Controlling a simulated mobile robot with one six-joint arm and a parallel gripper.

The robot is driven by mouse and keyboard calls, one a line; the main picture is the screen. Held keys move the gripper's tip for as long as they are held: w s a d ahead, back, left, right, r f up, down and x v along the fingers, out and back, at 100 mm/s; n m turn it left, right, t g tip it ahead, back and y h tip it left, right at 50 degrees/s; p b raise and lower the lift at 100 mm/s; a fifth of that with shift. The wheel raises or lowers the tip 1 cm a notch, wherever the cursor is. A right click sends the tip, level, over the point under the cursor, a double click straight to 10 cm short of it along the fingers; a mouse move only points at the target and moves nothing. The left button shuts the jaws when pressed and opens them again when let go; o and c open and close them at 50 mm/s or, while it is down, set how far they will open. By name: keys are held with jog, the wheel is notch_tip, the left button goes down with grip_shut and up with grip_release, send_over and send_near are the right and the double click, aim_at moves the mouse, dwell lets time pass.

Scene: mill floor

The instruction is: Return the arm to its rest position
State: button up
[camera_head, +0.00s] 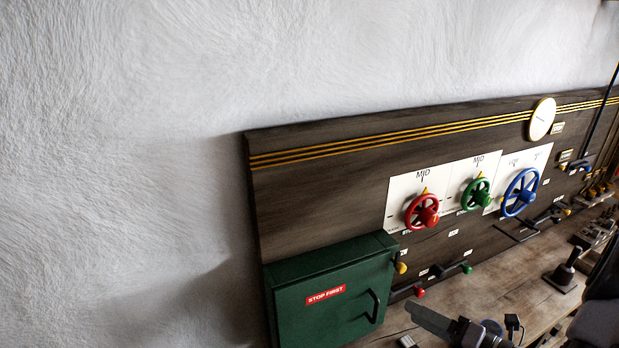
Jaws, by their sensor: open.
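My gripper (422,325) shows at the bottom edge, right of the picture's middle, partly cut off by the frame. Its grey fingers point left and are apart, with nothing seen between them. It is in front of the wooden bench, near the lower right of the green cabinet. No contact between the gripper and the cabinet is clear. Most of my arm is outside the view.
A green cabinet (318,277) marked STOP FIRST is shut. The dark panel (320,195) carries red (421,211), green (476,193) and blue (520,193) handwheels, levers and a round gauge (541,119). A wooden bench (480,293) runs below. The white wall at left is clear.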

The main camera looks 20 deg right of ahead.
jog(key=a+f+n+g+y+b, duration=0.35)
jog(key=a+n+g+b, duration=0.5)
jog(key=a+n, duration=0.9)
jog(key=s+a+f+n+h+b, duration=0.3)
jog(key=s+a+n+h+b, duration=0.5)
jog(key=n, duration=1.4)
jog(key=s+a+b, duration=0.1)
jog(key=a+b, duration=0.1)
jog(key=a, duration=0.1)
jog(key=shift+s+f, duration=0.1)
